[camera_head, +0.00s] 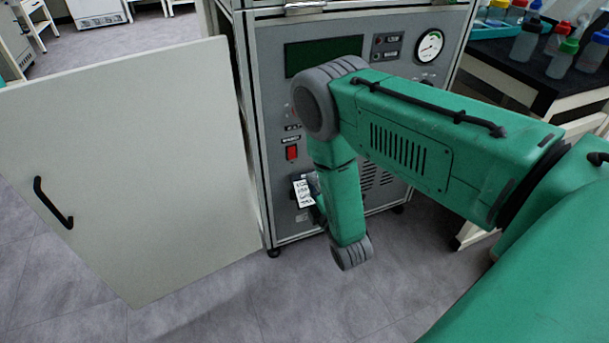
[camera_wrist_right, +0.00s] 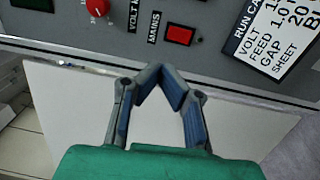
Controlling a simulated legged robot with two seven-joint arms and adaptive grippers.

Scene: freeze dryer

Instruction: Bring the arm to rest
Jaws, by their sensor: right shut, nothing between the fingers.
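My right arm (camera_head: 440,135) comes in from the right in the head view, green with grey joints, bent at the elbow with its forearm pointing down in front of the freeze dryer panel (camera_head: 268,104). In the wrist view my right gripper (camera_wrist_right: 162,72) is shut and empty, its blue-lined fingers meeting at the tips. It appears just short of the panel, near the red mains switch (camera_wrist_right: 180,35); I cannot tell the exact gap. In the head view the gripper is mostly hidden by the forearm. My left gripper is not in view.
A pale door (camera_head: 130,170) with a black handle (camera_head: 53,203) stands open at left. A printed card (camera_head: 303,192) and gauge (camera_head: 429,46) are on the panel. A dark bench (camera_head: 520,70) with several bottles stands at right. Floor (camera_head: 230,305) in front is clear.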

